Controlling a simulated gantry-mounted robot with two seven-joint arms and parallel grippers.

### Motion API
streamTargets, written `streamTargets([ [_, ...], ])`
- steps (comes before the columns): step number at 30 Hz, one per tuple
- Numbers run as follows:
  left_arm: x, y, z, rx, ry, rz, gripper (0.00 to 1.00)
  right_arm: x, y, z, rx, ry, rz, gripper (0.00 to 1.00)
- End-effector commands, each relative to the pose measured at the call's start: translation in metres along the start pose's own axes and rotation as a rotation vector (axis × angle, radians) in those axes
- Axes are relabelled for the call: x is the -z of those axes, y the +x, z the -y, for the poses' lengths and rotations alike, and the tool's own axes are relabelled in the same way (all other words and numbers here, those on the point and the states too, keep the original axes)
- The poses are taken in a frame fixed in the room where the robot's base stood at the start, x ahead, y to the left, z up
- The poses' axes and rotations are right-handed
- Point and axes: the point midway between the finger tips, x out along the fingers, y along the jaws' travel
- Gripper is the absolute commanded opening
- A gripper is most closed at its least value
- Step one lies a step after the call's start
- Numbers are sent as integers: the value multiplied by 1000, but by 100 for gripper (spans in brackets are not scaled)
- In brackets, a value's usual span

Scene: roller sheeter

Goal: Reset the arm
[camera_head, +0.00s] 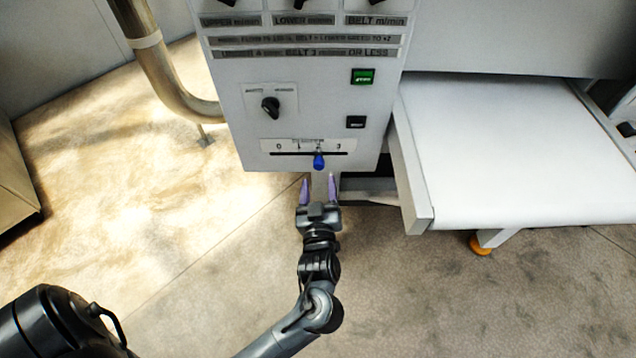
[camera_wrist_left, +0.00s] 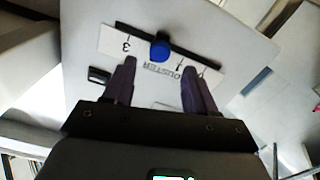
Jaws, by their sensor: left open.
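My left gripper (camera_head: 318,184) is open and empty. It is just below the lower edge of the grey control panel (camera_head: 225,110), with its purple fingertips pointing up at it. A blue slider knob (camera_head: 319,161) sits in a horizontal slot marked 0 to 3, between the middle of the scale and the 3. In the left wrist view the blue knob (camera_wrist_left: 160,49) lies ahead of the gap between the fingers (camera_wrist_left: 160,75). The fingers look apart from the knob. My right gripper is in neither view.
The panel also carries a black rotary knob (camera_head: 270,106), a lit green button (camera_head: 363,76) and a dark button (camera_head: 356,122). A white belt table (camera_head: 510,150) extends to the right. A bent pipe (camera_head: 170,80) stands at the left. The floor in front is clear.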

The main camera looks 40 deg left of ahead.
Motion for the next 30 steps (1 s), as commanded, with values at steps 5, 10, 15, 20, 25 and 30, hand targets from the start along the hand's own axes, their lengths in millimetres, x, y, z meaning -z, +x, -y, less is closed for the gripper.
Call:
streamTargets([
  [5, 0, 0, 0, 0, 0, 0, 57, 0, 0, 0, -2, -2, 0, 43],
  [10, 0, 0, 0, 0, 0, 0, 57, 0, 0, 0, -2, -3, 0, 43],
  [15, -4, -6, 10, 3, 31, 20, 57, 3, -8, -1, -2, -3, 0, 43],
  [20, 2, -12, 48, 1, 120, 30, 57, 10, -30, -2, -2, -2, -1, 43],
  [25, 4, -25, 57, -201, 204, 227, 57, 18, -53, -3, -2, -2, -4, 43],
  [30, -8, -65, 48, -425, 319, 530, 57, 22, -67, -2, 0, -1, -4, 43],
])
